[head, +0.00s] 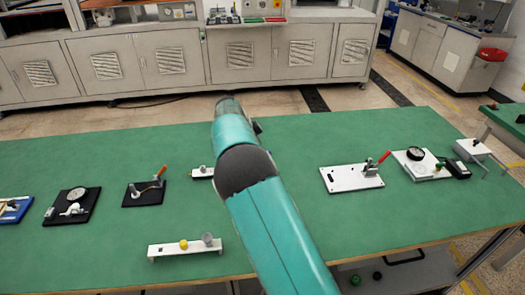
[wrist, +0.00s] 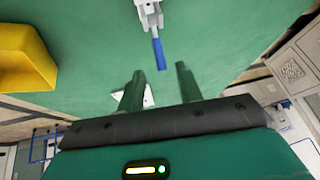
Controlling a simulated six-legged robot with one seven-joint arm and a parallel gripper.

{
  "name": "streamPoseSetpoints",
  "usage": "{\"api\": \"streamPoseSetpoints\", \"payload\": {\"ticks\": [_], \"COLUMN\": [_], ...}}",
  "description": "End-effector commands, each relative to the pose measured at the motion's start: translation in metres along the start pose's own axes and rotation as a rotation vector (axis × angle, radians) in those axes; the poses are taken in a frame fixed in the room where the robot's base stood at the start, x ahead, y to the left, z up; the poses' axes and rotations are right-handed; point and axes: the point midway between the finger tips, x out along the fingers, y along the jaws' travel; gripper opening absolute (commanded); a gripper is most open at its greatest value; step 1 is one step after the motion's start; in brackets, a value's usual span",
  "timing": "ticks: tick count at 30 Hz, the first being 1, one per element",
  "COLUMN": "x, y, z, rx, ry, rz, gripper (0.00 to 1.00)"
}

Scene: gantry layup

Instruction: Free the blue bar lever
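A blue bar lever (wrist: 159,54) shows in the wrist view, sticking out of a grey-white clamp mount (wrist: 149,12) at the top edge. In the head view my arm covers the middle of the table, and I make out neither the blue lever nor my fingers there. What the lever holds is out of view.
A yellow bin (wrist: 25,58) is at the wrist view's left. The green table (head: 290,140) carries a white plate with a red-handled clamp (head: 345,180), a black plate with an orange-handled clamp (head: 135,197), dial gauges and a white rail (head: 170,250). Bare table lies between them.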

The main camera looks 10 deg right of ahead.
Motion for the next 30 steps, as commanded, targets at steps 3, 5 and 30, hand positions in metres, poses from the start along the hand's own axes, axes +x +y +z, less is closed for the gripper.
{"api": "streamPoseSetpoints", "payload": {"ticks": [3, 5, 30], "x": [-0.029, -0.043, -0.101], "y": [-0.001, -0.001, 0.006], "z": [0.0, 0.0, -0.014], "rx": [0.0, 0.0, -0.017], "ry": [0.0, 0.0, -0.023], "rz": [-0.003, -0.005, 0.0], "gripper": [0.35, 0.35, 0.35]}}
